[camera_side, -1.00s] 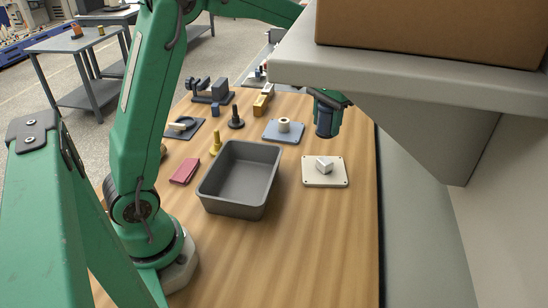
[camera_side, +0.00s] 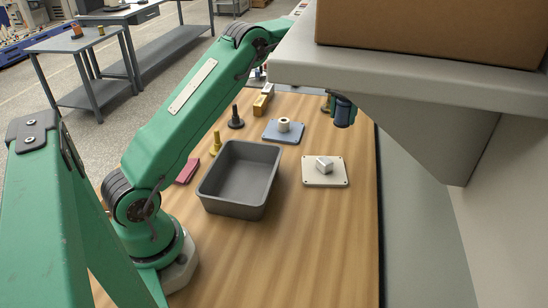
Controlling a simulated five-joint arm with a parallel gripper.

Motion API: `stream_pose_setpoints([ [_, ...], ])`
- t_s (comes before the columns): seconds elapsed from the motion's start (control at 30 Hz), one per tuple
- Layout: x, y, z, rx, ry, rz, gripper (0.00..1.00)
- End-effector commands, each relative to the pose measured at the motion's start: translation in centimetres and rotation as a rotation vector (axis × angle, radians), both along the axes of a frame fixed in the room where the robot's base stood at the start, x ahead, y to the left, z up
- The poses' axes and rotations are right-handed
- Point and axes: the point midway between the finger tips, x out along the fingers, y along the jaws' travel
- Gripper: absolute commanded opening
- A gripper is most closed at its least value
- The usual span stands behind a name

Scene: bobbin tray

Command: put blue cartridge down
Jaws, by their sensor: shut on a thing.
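My gripper (camera_side: 341,103) is at the far right of the table, partly hidden behind the overhanging grey shelf. It is shut on the dark blue cartridge (camera_side: 345,117), which hangs near the table's right edge, right of the blue plate. The fingertips are too small and covered to make out. I cannot tell how high the cartridge is above the table.
A grey bin (camera_side: 240,180) stands mid-table. Behind it are a blue plate (camera_side: 273,136) with a cream bobbin (camera_side: 284,125) and a black peg (camera_side: 236,120). The front table is clear. The shelf (camera_side: 410,85) overhangs at right.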

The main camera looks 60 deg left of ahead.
Motion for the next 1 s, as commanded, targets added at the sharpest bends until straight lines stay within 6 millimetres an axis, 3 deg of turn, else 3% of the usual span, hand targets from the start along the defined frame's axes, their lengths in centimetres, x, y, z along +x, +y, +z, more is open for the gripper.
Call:
stream_pose_setpoints([
  [0.47,0.7,1.1,-0.8,0.000,-0.001,0.016,0.14],
  [1.0,2.2,8.7,-5.5,0.000,-0.001,0.018,0.14],
])
